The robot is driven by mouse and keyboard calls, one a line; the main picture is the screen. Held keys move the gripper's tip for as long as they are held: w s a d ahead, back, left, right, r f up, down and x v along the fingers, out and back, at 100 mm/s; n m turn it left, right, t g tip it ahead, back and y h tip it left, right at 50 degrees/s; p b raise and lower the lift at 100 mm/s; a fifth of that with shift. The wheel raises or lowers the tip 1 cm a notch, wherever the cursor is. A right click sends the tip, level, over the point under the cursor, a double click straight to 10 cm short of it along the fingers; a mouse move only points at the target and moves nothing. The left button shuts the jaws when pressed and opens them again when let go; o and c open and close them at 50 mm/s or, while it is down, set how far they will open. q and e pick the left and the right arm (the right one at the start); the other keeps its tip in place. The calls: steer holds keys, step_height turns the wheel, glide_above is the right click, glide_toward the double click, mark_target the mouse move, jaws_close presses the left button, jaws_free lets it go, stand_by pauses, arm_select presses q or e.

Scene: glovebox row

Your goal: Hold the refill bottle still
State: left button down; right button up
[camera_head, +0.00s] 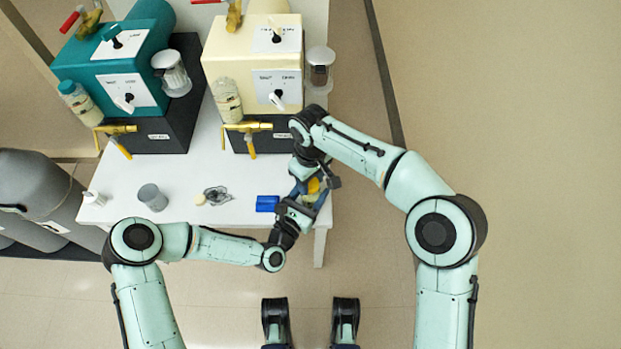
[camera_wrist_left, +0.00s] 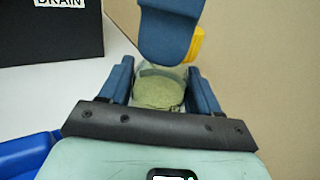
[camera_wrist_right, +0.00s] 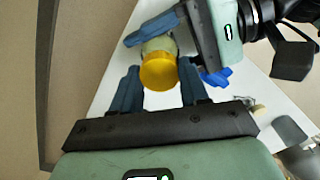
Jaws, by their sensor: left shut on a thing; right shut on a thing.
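The refill bottle (camera_wrist_left: 160,92) is a clear bottle with pale greenish contents, between the blue fingers of my left gripper (camera_wrist_left: 160,78). My left gripper is shut on its body. Its yellow cap (camera_wrist_right: 158,72) shows in the right wrist view between the fingers of my right gripper (camera_wrist_right: 160,80), which is shut on the cap. In the head view the two grippers meet near the table's right edge, with a bit of yellow cap (camera_head: 313,186) visible between them. There, the arms hide most of the bottle.
A blue block-like item (camera_head: 267,203) lies beside the grippers on the white table (camera_head: 180,175). A grey cup (camera_head: 152,197), a small dish (camera_head: 200,199) and a tangled grey item (camera_head: 217,196) are farther left. Teal (camera_head: 75,55) and cream (camera_head: 225,45) machines stand behind.

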steer(key=n, duration=0.4)
steer(key=shift+n, duration=0.3)
steer(key=n, duration=1)
steer(key=shift+n, duration=0.4)
steer(key=n, duration=0.6)
steer(key=shift+n, duration=0.3)
steer(key=n, duration=0.8)
steer(key=shift+r, duration=0.1)
steer(key=shift+r, duration=0.15)
steer(key=shift+r, duration=0.95)
